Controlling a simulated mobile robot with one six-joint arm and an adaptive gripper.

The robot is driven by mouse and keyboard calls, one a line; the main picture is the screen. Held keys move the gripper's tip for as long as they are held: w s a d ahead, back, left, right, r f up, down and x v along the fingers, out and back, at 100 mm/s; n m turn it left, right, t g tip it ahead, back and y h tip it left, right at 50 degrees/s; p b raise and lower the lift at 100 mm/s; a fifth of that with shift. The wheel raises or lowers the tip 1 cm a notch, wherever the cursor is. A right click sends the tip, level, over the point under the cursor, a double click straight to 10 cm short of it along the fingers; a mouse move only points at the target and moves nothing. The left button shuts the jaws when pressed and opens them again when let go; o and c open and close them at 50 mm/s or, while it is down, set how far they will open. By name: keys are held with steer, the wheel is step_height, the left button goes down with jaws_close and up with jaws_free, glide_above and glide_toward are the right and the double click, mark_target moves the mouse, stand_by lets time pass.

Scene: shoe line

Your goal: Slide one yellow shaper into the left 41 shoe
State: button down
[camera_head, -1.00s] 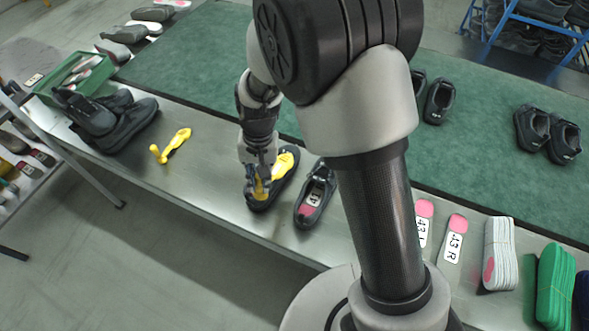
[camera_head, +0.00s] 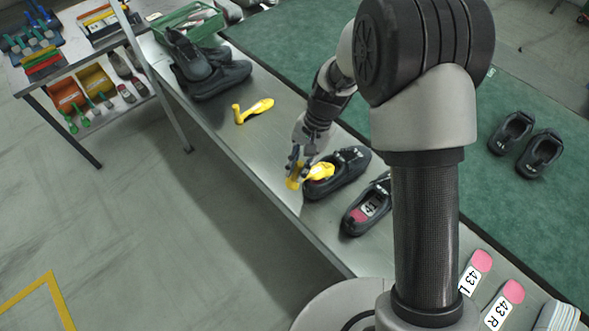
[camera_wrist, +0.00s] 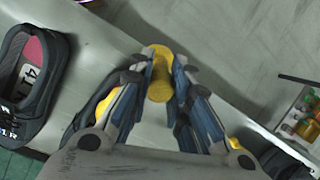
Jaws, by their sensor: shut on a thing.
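My gripper (camera_head: 297,163) is shut on the knob end of a yellow shaper (camera_head: 293,183). The knob sits between the fingers in the wrist view (camera_wrist: 159,60). The shaper's front part (camera_head: 321,171) is at the opening of a dark shoe (camera_head: 346,178), its knob end out past the heel. How deep the tip sits is unclear. The matching shoe (camera_head: 379,192), with a pink insole and a 41 label, stands beside it, empty; it also shows in the wrist view (camera_wrist: 40,85). A second yellow shaper (camera_head: 260,106) lies on the bench to the left.
The metal bench (camera_head: 235,135) has dark shoes (camera_head: 215,77) and a green bin (camera_head: 180,27) at its far end. Another shoe pair (camera_head: 527,143) stands on the green mat (camera_head: 470,200).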

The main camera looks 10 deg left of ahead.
mark_target(319, 170)
steer(key=shift+w+d+f+g+y+b, duration=0.2)
steer(key=shift+w+d+g+y+b, duration=0.35)
steer(key=shift+w+d, duration=0.55)
steer(key=shift+w+d+f+b, duration=0.35)
steer(key=shift+w+d+f, duration=0.25)
steer(key=shift+w, duration=0.2)
steer(key=shift+w+d+f+b, duration=0.35)
steer(key=shift+w+d, duration=0.35)
steer(key=shift+w+d+f+b, duration=0.3)
steer(key=shift+w+d+b, duration=0.05)
steer(key=shift+w+d, duration=0.35)
steer(key=shift+w+f, duration=0.1)
steer(key=shift+f, duration=0.1)
steer(key=shift+w+d+f+b, duration=0.15)
steer(key=shift+f+b, duration=0.2)
steer(key=shift+f, duration=0.15)
steer(key=shift+s+a+f+t+h+b, duration=0.2)
steer(key=shift+f+t+h+b, duration=0.15)
steer(key=shift+f, duration=0.25)
steer(key=shift+s+a+f+t+h+b, duration=0.1)
steer(key=shift+s+f+t+h+b, duration=0.1)
steer(key=shift+f+t+h, duration=0.3)
steer(key=shift+s+a+f+t+h+b, duration=0.15)
steer(key=shift+f+t+h+b, duration=0.3)
steer(key=shift+f, duration=0.5)
steer(key=shift+s+a+f+t+h+b, duration=0.15)
steer(key=shift+f+t+h+b, duration=0.3)
steer(key=shift+f, duration=0.45)
